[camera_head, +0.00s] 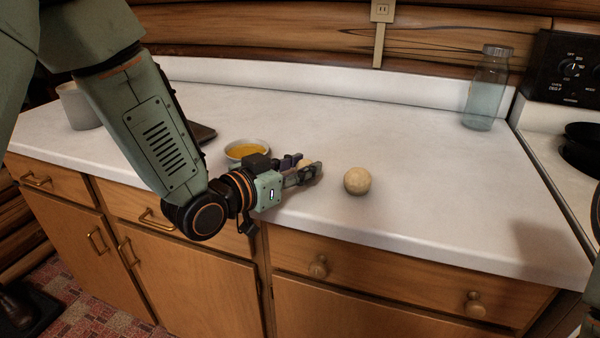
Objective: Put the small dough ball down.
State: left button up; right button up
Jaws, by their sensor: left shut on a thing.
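My left gripper (304,173) reaches in from the left, low over the front part of the white counter. It is shut on a small dough ball (305,163), which is partly hidden by the fingers. I cannot tell whether this ball touches the counter. A second, fully visible dough ball (357,181) rests on the counter just right of the gripper, apart from the fingertips. My right gripper is not in view.
A bowl of yellow-orange contents (247,149) stands close behind my left wrist. A grey pot (80,106) is at the far left. A glass bottle (487,88) stands at the back right, beside the stove (560,150). The counter's (440,190) middle and right are clear.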

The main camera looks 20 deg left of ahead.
pick_arm(q)
jog(key=shift+w+a+f, duration=0.1)
jog(key=shift+f, duration=0.25)
jog(key=shift+f, duration=0.15)
jog(key=o, duration=1)
jog(key=shift+o, duration=0.2)
